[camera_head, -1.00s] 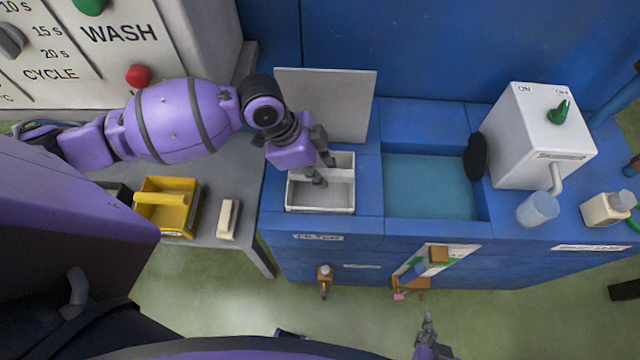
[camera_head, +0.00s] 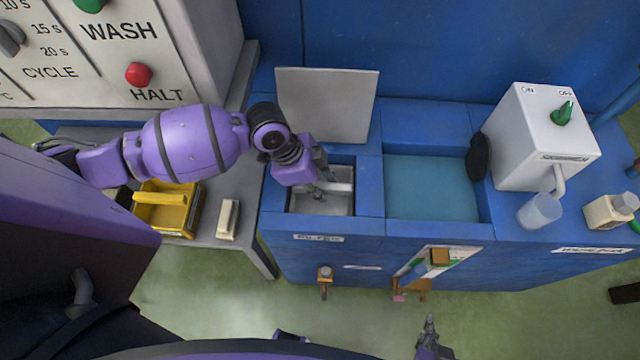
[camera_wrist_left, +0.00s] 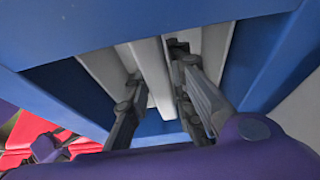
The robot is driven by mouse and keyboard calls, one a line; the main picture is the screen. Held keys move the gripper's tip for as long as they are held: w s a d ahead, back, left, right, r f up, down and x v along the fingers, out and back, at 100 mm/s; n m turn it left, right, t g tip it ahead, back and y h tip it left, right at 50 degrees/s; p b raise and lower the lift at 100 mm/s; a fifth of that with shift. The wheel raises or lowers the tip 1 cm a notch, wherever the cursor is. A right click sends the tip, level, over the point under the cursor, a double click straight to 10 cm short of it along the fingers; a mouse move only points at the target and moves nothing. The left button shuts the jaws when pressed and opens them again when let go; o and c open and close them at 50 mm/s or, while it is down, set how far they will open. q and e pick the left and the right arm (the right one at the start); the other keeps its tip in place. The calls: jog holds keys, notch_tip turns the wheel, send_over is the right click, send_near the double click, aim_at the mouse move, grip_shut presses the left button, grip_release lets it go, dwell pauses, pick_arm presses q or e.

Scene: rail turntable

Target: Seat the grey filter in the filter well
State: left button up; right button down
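The grey filter (camera_head: 341,187) is a pale open tray with a bar handle across its middle. It sits down inside the filter well (camera_head: 370,191), a square opening at the left of the blue unit. My left gripper (camera_head: 322,186) reaches into the well from above, its fingers on both sides of the bar. The filter's underside and the well floor are hidden. My right gripper (camera_head: 429,330) is low at the bottom, too small to tell its opening.
A grey lid (camera_head: 326,103) stands upright behind the well. A water basin (camera_head: 430,187) lies right of it, then a white dispenser box (camera_head: 540,140) and a cup (camera_head: 538,212). A yellow caddy (camera_head: 160,212) and a pale block (camera_head: 228,219) lie on the grey side table.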

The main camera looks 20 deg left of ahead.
pick_arm(q)
jog(key=shift+o, duration=0.9)
jog(key=shift+r, duration=0.2)
jog(key=v, duration=1)
jog(key=shift+a+r+p, duration=0.15)
jog(key=shift+r+p, duration=0.05)
jog(key=shift+p, duration=0.15)
jog(key=shift+s+a+r, duration=0.1)
jog(key=shift+a+r, duration=0.15)
jog(key=shift+r, duration=0.4)
